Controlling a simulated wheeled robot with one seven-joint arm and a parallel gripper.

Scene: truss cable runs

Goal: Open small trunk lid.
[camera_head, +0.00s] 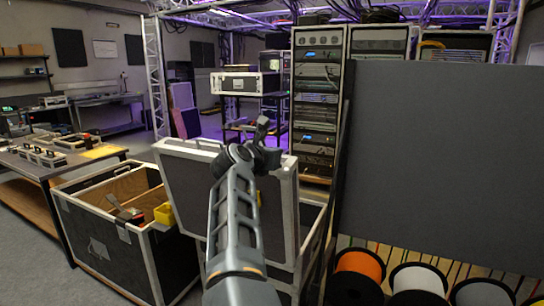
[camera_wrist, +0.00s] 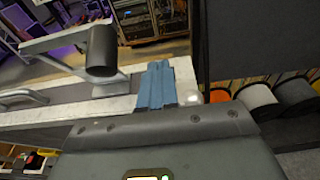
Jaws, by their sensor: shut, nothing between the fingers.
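A dark trunk lid (camera_head: 185,190) with pale metal edging stands raised, close to upright, in the head view. An open trunk (camera_head: 90,235) with a wooden interior is to its left. My arm crosses in front of the lid and hides its middle. My gripper (camera_wrist: 162,68) is shut and empty; its blue fingers show in the wrist view beside a pale metal edge (camera_wrist: 60,118), which looks like the lid's rim. I cannot tell whether the fingers touch it. The lid's hinge is hidden.
A large dark panel (camera_head: 450,160) blocks the right side. Cable spools (camera_head: 418,280) sit below it. Equipment racks (camera_head: 318,100) stand behind the lid. A workbench (camera_head: 60,155) is at the left, with open floor beyond it.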

